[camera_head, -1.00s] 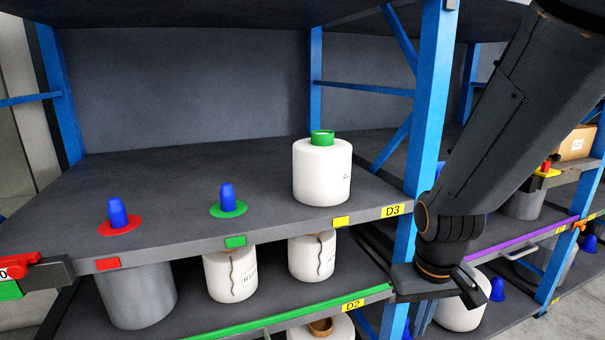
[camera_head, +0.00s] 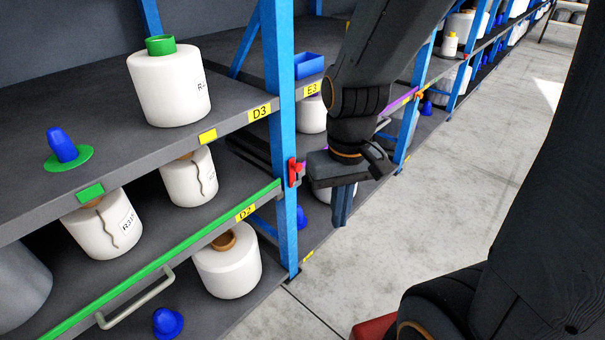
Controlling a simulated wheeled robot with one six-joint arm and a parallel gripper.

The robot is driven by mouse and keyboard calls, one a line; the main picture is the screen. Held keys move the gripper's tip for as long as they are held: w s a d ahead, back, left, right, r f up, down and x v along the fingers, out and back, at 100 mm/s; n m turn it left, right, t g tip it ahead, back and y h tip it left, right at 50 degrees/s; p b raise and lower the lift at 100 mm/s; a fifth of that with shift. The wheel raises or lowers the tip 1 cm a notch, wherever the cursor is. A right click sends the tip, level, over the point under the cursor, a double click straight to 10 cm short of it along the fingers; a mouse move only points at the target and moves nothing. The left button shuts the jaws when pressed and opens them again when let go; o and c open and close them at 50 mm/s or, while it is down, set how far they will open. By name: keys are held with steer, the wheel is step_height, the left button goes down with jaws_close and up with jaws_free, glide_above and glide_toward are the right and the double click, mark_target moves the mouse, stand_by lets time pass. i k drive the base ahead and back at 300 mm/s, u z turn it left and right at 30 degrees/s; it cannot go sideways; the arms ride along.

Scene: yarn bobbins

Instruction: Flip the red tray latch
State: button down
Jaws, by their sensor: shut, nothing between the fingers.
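A small red latch (camera_head: 294,171) sits on the blue upright post, close to the right end of the green-edged D2 tray (camera_head: 150,268). My gripper (camera_head: 342,212) hangs to the right of the post, pointing down. Its fingers are together and hold nothing. It looks apart from the latch in the picture, with a gap between them, though the depth is hard to judge. The latch's finer shape is too small to tell.
A white bobbin with a green top (camera_head: 170,88) stands on the D3 shelf (camera_head: 225,60). More white bobbins (camera_head: 228,268) sit on the D2 tray. A grey handle (camera_head: 135,300) juts from its front. The concrete floor (camera_head: 430,195) at right is open.

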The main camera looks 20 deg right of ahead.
mark_target(295, 175)
steer(key=z, duration=0.05)
steer(key=k, duration=0.65)
steer(key=z, duration=0.8)
steer(key=i, duration=1.5)
steer(key=u, duration=0.8)
